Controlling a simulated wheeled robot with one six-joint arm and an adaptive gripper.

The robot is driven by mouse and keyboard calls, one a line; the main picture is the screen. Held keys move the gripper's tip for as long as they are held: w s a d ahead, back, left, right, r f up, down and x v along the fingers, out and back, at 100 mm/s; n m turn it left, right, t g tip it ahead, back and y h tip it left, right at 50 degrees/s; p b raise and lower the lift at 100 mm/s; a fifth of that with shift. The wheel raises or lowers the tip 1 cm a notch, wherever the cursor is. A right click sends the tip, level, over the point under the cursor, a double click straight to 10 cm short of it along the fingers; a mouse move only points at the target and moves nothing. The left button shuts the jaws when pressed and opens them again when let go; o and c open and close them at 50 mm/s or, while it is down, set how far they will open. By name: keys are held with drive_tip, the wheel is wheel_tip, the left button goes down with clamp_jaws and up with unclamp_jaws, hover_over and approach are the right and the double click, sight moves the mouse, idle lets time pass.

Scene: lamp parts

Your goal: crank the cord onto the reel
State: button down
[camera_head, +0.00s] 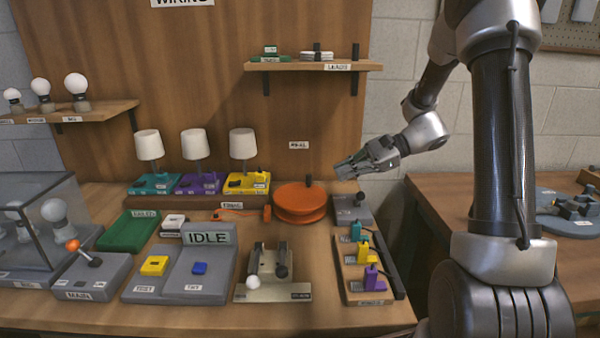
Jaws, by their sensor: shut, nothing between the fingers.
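The orange reel (300,203) lies flat on the wooden workbench, towards the back right. A short dark crank knob (309,181) stands upright on its top, near the back edge. An orange cord (238,211) lies on the bench to the left of the reel, with an orange end piece close to the reel's left side. My gripper (342,172) is shut and empty. It appears above and to the right of the reel, close to the knob in the picture but apart from it. No cord winding on the reel can be made out clearly.
Three lamps (194,145) on coloured bases stand behind the cord. A grey block with a dark knob (351,209) is right of the reel. A rack with coloured plugs (369,264) stands in front of that block. A shelf (313,66) hangs above.

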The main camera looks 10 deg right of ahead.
drive_tip(key=s+r+n+g+h, duration=0.1)
drive_tip(key=s+r+n+h, duration=0.25)
drive_tip(key=s, duration=0.35)
drive_tip(key=s+r+n+g+h, duration=0.1)
drive_tip(key=s+r+n+h, duration=0.2)
drive_tip(key=s, duration=0.5)
drive_tip(key=s+d+r+n+t+h, duration=0.2)
drive_tip(key=s+d+n+t+h, duration=0.2)
drive_tip(key=s+d+n+h, duration=0.2)
drive_tip(key=shift+s+d+r+n, duration=0.15)
drive_tip(key=shift+s+d+n, duration=1.3)
drive_tip(key=shift+s, duration=0.85)
drive_tip(key=shift+d, duration=0.15)
